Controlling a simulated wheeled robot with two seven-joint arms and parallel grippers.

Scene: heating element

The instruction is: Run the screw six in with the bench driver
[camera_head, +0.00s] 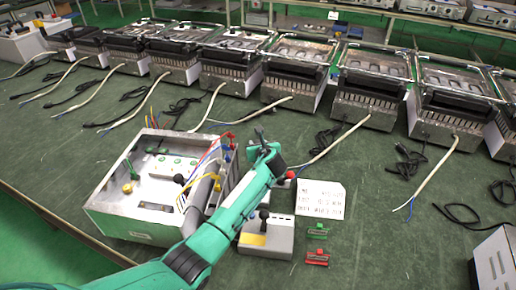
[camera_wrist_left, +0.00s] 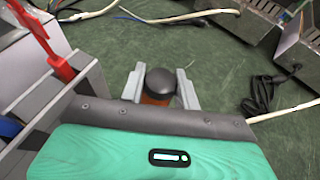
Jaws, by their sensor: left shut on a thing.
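My left gripper (camera_head: 260,134) is beyond the dark wrist of my green arm, just right of the metal test box. In the left wrist view its two grey fingers (camera_wrist_left: 161,88) are shut on a round-topped black and orange piece (camera_wrist_left: 160,82), which looks like the driver's handle. Its lower part is hidden, so I cannot tell whether a bit or screw is under it. In the head view the arm and wrist hide most of this piece. I cannot make out screw six in either view. My right gripper is not in view.
The metal test box (camera_head: 120,205) with coloured wires stands close left. Metal heaters (camera_head: 372,85) with trailing cables line the back.

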